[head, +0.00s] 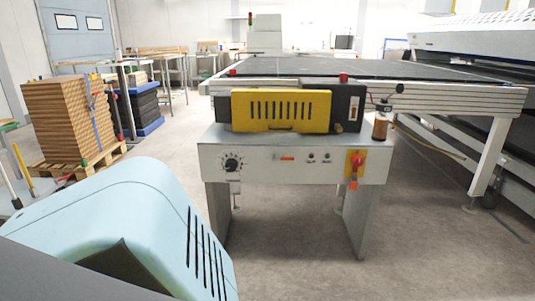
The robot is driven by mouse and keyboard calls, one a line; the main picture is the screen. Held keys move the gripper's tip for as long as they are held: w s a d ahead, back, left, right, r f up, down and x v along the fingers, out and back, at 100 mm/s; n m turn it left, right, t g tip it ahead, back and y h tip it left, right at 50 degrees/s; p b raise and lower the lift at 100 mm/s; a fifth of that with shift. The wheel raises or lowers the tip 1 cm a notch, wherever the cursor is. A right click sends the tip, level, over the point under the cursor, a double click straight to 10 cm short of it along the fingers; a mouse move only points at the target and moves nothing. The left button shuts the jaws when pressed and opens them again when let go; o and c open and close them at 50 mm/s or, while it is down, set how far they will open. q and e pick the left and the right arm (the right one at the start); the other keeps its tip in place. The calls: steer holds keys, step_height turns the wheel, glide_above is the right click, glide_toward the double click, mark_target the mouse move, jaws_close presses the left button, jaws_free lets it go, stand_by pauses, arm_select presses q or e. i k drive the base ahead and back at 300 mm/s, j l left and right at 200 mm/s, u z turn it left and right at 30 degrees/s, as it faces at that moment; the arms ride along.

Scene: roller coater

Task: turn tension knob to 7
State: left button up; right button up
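The roller coater (210,142) stands in the middle of the head view, with its control panel facing me. The tension knob (231,164) is a round black dial with a pale scale around it, on the left part of the panel. The scale numbers and the knob's pointing direction are too small to read. Neither gripper is in view, so nothing is seen touching the knob.
A red and yellow switch (356,164) sits at the panel's right. A yellow slotted guard (281,110) is above. A conveyor table (400,70) extends behind. Stacked boards on a pallet (63,120) stand left. Grey floor (290,235) shows between the machine's legs.

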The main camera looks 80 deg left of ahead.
mark_target(232, 165)
steer(key=u, duration=2.05)
